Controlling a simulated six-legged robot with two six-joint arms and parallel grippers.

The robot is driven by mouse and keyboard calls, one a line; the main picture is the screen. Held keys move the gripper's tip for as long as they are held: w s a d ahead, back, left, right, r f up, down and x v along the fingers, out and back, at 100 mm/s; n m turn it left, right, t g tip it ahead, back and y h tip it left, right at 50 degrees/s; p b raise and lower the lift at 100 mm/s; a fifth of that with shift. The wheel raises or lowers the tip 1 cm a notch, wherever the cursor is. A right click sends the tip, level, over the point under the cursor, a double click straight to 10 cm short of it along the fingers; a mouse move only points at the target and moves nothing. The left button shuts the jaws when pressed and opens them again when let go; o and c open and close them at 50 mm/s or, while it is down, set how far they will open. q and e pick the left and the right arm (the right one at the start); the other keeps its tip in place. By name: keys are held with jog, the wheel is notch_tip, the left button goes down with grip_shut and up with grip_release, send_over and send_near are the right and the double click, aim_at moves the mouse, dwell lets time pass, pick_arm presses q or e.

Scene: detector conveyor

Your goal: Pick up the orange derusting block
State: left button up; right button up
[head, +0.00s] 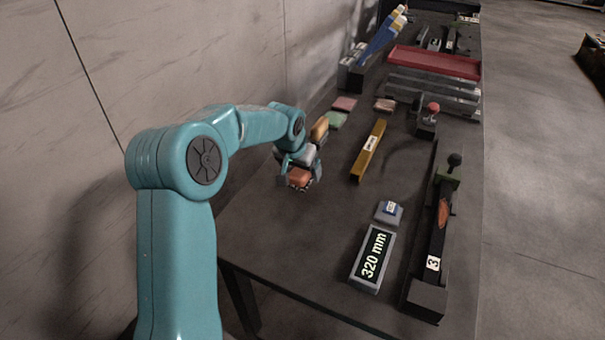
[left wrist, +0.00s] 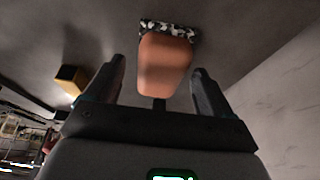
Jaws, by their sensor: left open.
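The orange derusting block (head: 299,178) lies on the dark table near its left edge in the head view. In the left wrist view the orange block (left wrist: 165,65) has a rounded face and a speckled black-and-white layer at its far end. My left gripper (head: 300,172) is at the block, partly covering it in the head view. In the left wrist view my left gripper (left wrist: 158,68) is open, with one finger on each side of the block and a visible gap on both sides. My right gripper is not in view.
Just behind the gripper is a tan-orange block (head: 320,129), with green (head: 336,120) and pink (head: 344,103) blocks farther back. A yellow bar (head: 369,152), a "320 mm" display (head: 372,258) and a long lever device (head: 436,240) stand to the right. A wall runs along the left.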

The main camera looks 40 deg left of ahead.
pick_arm(q)
jog(key=shift+w+a+f, duration=0.1)
jog(key=shift+w+f, duration=0.05)
jog(key=shift+f, duration=0.25)
jog(key=shift+c, duration=0.9)
jog(key=c, duration=0.9)
jog(key=shift+r, duration=0.1)
notch_tip(320, 180, up, 20)
jog(key=p, duration=0.3)
jog(key=shift+p, duration=0.3)
